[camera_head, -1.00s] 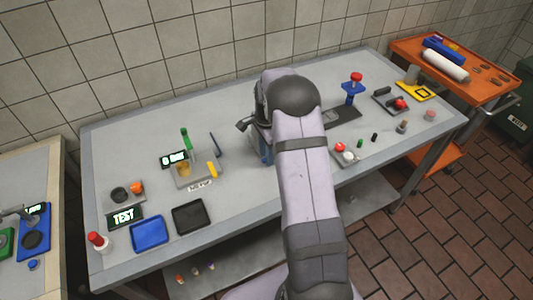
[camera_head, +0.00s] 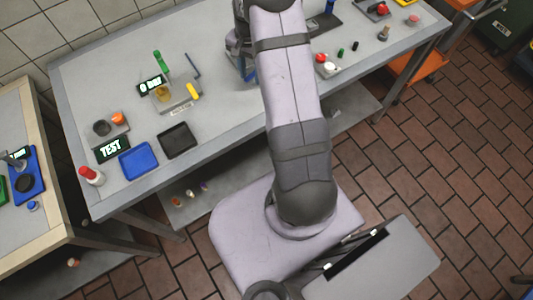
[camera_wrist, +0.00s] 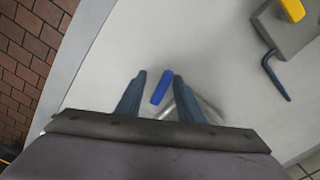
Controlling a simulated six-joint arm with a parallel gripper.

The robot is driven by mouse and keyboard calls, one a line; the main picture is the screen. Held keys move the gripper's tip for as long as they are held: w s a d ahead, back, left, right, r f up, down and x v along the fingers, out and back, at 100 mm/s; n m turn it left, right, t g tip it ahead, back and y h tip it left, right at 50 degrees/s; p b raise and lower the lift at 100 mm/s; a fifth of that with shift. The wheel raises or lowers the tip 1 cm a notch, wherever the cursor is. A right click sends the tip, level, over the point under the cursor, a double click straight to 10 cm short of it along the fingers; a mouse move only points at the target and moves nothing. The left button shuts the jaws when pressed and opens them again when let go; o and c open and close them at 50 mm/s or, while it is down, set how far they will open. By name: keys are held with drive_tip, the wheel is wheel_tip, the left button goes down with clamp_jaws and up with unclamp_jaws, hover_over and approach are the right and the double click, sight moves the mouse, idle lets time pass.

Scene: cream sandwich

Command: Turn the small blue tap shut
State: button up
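The small blue tap handle (camera_wrist: 161,87) shows in the wrist view as a short blue bar, slightly tilted. A pale metallic part (camera_wrist: 198,106) lies beside it, partly hidden behind my right finger. My gripper (camera_wrist: 158,75) is open, with one dark blue finger on each side of the handle. A gap shows on the left of the handle; on the right the finger is very close, and I cannot tell if it touches. In the head view my arm hides most of the tap and gripper.
A grey block with a yellow part (camera_wrist: 292,8) and a dark blue hooked rod (camera_wrist: 275,75) are at the wrist view's upper right. In the head view, a black tray (camera_head: 177,141) and blue tray (camera_head: 138,160) lie to the left. The table's front edge is close.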

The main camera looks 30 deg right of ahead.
drive_tip(key=n, duration=0.2)
drive_tip(key=s+d+n+p, duration=0.1)
drive_tip(key=n, duration=0.1)
drive_tip(key=shift+s, duration=0.15)
drive_tip(key=shift+d+r+n+b, duration=0.1)
drive_tip(key=shift+r+n+b, duration=0.2)
drive_tip(key=shift+b, duration=0.05)
wheel_tip(320, 180, up, 6)
drive_tip(key=b, duration=0.2)
drive_tip(key=s+a+f+n+g+b, duration=0.1)
drive_tip(key=s+a+f, duration=0.2)
drive_tip(key=s, duration=0.5)
drive_tip(key=s+a+f+n+g+b, duration=0.1)
drive_tip(key=s+a+f+n+b, duration=0.1)
drive_tip(key=s+a, duration=0.3)
drive_tip(key=s+a+f+n+g+b, duration=0.1)
drive_tip(key=s+a+f, duration=0.3)
drive_tip(key=s, duration=0.8)
drive_tip(key=shift+s+y+b, duration=0.25)
drive_tip(key=shift+y+b, duration=0.15)
drive_tip(key=shift+b, duration=0.35)
drive_tip(key=shift+r, duration=0.1)
